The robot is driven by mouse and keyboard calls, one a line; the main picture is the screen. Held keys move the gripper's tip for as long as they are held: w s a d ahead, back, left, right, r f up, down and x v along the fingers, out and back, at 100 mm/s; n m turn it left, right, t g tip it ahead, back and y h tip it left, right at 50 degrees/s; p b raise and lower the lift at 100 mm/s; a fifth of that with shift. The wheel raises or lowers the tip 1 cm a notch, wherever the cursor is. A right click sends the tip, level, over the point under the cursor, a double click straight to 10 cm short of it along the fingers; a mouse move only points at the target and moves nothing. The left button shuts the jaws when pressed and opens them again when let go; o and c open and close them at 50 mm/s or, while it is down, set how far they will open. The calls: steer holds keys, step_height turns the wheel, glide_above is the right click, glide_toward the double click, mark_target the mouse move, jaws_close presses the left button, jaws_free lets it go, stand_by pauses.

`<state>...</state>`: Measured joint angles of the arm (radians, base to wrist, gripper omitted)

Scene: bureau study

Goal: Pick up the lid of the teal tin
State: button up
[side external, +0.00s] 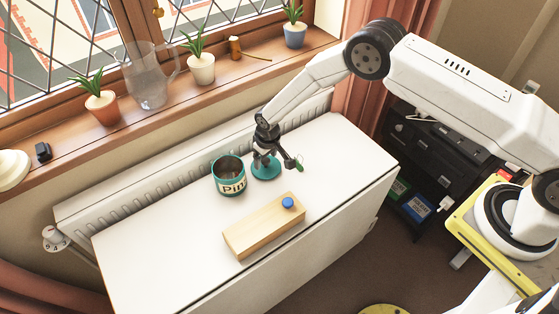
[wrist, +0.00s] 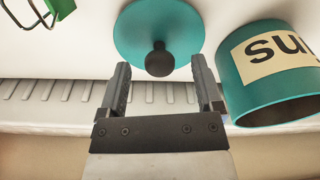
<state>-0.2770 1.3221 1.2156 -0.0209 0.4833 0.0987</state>
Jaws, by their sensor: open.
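The teal lid (side external: 265,171) lies flat on the white table, just right of the teal tin (side external: 228,182) in the side view. The tin stands open, without its lid, with a pale label. In the wrist view the lid (wrist: 158,30) is a teal disc with a dark round knob (wrist: 160,60). My gripper (wrist: 164,72) is open, with its fingers on either side of the knob and the knob near the fingertips. The tin (wrist: 270,75) is close to the right finger there. In the side view my gripper (side external: 267,158) is over the lid and partly hides it.
A wooden block (side external: 260,228) with a blue knob (side external: 288,203) is in front of the tin. A green-ended object (side external: 298,165) lies right of the lid. The radiator (side external: 150,185) runs behind the white table (side external: 160,255). The table's left part is clear.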

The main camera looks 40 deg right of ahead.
steer(key=shift+w+f, duration=0.1)
steer(key=shift+f, duration=0.7)
jaws_close()
